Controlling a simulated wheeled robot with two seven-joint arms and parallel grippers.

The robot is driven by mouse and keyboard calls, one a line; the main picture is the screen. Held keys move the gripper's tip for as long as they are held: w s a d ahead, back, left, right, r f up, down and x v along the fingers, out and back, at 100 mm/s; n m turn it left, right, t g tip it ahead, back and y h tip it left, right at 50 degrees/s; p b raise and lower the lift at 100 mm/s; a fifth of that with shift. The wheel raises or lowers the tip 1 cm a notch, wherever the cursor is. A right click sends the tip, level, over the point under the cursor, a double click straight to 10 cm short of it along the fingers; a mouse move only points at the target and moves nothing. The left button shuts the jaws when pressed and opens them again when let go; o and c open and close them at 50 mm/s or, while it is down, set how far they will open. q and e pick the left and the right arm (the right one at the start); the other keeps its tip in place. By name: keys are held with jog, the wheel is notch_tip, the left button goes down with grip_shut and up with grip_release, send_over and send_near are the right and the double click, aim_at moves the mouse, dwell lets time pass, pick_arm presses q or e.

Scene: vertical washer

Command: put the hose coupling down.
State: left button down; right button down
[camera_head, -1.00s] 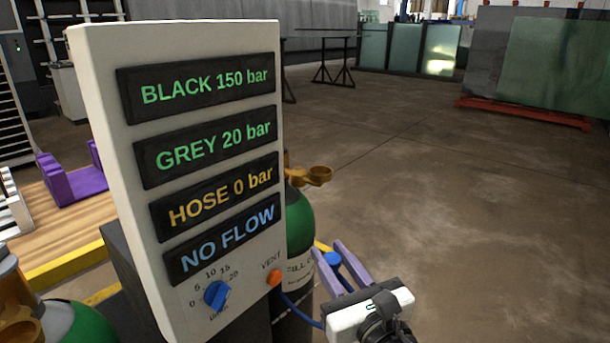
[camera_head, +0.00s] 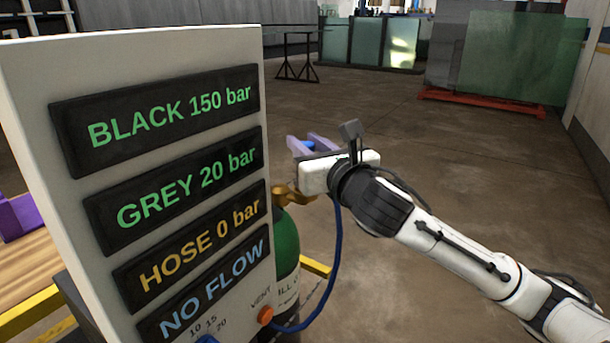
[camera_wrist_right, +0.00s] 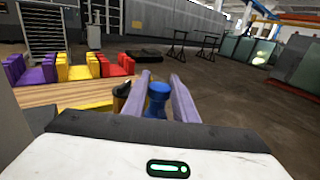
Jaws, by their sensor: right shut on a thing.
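The blue hose coupling (camera_wrist_right: 157,98) sits between the two purple fingers of my right gripper (camera_wrist_right: 166,95) in the right wrist view. In the head view my right gripper (camera_head: 312,145) is shut on the coupling (camera_head: 309,146), up beside the panel's right edge. The blue hose (camera_head: 336,260) hangs from near the gripper and curves down to the lower part of the panel. A green cylinder (camera_head: 286,243) with a brass fitting (camera_head: 290,195) stands behind the panel, below the gripper. My left gripper is not in view.
The white panel (camera_head: 200,58) shows BLACK 150 bar, GREY 20 bar, HOSE 0 bar and NO FLOW. An orange VENT button (camera_head: 265,315) is low on it. Purple, yellow (camera_wrist_right: 77,68) and red (camera_wrist_right: 115,65) holders stand on a wooden surface (camera_wrist_right: 50,92). Open floor lies to the right.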

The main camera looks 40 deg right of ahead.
notch_tip(320, 180, down, 5)
jog(key=shift+r+b, duration=0.1)
jog(key=shift+b, duration=0.4)
jog(key=c, duration=1.4)
grip_release()
jog(key=shift+c, duration=0.2)
pick_arm(q)
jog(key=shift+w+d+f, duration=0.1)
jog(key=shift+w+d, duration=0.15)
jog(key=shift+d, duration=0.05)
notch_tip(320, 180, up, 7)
jog(key=p, duration=0.7)
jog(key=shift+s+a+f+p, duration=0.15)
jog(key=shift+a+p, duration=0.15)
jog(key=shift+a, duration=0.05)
pick_arm(e)
jog(key=s+a, duration=0.2)
jog(key=s, duration=0.9)
jog(key=shift+s+a, duration=0.2)
jog(key=shift+s, duration=0.2)
